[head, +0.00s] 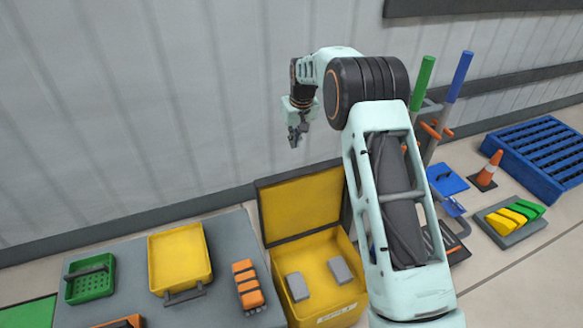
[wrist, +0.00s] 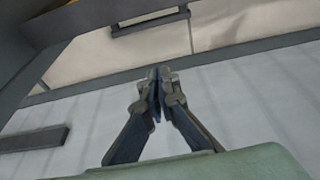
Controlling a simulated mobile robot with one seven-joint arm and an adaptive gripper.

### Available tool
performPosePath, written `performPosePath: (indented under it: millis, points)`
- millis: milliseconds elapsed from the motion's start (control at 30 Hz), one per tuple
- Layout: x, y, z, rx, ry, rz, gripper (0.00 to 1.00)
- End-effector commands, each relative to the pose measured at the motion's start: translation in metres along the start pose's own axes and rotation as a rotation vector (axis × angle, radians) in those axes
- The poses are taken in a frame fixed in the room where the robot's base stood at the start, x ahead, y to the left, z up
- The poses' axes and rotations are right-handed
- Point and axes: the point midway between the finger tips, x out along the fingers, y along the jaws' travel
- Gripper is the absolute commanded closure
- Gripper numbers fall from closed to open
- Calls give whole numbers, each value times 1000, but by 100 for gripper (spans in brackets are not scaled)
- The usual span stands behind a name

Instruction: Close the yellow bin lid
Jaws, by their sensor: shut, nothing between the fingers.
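The yellow bin (head: 322,259) stands on the floor beside the grey table, with two grey blocks inside. Its yellow lid (head: 301,205) is open, standing raised at the back of the bin near the wall. My arm covers part of the bin's right side. My gripper (head: 294,138) is in the air above and behind the lid, in front of the wall, touching nothing that I can see. In the wrist view my gripper (wrist: 158,72) has its fingers together and empty.
The grey table (head: 222,240) holds a yellow tray (head: 180,257), a green basket (head: 90,281) and an orange item (head: 247,285). To the right are a blue pallet (head: 540,150), an orange cone (head: 488,170) and a dark tray (head: 507,227). The corrugated wall (head: 130,110) is close behind.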

Motion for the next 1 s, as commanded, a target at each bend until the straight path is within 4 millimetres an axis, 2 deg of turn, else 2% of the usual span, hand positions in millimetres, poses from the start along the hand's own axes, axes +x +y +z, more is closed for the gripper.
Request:
performPosePath:
  millis: [267, 600, 700, 1000]
  points:
    - [37, -3, 0, 19, 0, -12, 100]
    - [112, -4, 1, 17, -1, -12, 100]
    - [102, -4, 7, 17, 2, -11, 100]
    - [95, -4, 30, 17, 2, -11, 100]
